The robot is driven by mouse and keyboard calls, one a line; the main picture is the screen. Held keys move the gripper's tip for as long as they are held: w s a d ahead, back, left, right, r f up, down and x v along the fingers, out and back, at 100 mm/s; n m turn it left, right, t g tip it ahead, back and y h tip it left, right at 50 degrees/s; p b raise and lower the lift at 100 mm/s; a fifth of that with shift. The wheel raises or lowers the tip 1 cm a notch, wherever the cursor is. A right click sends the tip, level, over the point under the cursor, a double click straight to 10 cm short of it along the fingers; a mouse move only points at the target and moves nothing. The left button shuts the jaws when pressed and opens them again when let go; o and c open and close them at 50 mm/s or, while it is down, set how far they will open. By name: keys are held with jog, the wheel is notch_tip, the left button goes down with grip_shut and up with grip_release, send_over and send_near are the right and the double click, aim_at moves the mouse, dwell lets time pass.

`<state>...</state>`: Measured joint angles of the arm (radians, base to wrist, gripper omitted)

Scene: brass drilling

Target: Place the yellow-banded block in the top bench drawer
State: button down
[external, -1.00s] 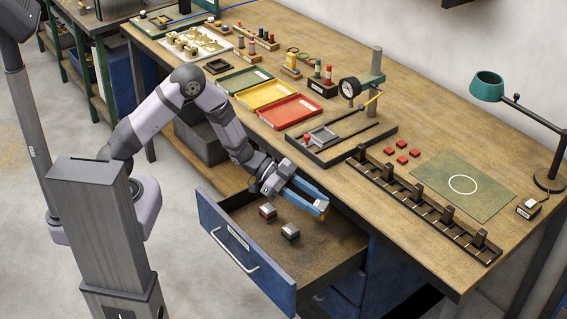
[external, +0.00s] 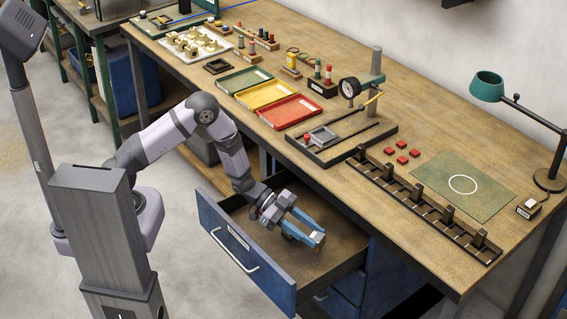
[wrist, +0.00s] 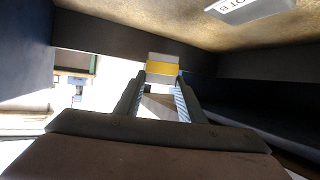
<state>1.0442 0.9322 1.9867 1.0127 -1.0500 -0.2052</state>
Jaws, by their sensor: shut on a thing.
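The yellow-banded block (wrist: 163,68) is between my fingertips in the wrist view, grey with a yellow band across it. My gripper (wrist: 161,82) is shut on it. In the external view my gripper (external: 304,232) reaches down into the open top drawer (external: 335,255), pointing toward the right. The drawer is blue-fronted with a brown floor and is pulled well out.
The bench top (external: 430,150) overhangs the drawer's back. A black slotted rack (external: 420,208) lies near its front edge. The drawer's front right floor is clear.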

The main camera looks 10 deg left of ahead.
jog(key=shift+f, duration=3)
jog(key=shift+f, duration=0.1)
jog(key=c, duration=1.2)
grip_release()
jog(key=shift+f, duration=0.15)
jog(key=shift+r, duration=0.25)
jog(key=shift+w+a, duration=0.2)
jog(key=shift+a, duration=0.15)
jog(key=v, duration=1.1)
jog(key=shift+a+b, duration=0.1)
jog(key=shift+b, duration=0.2)
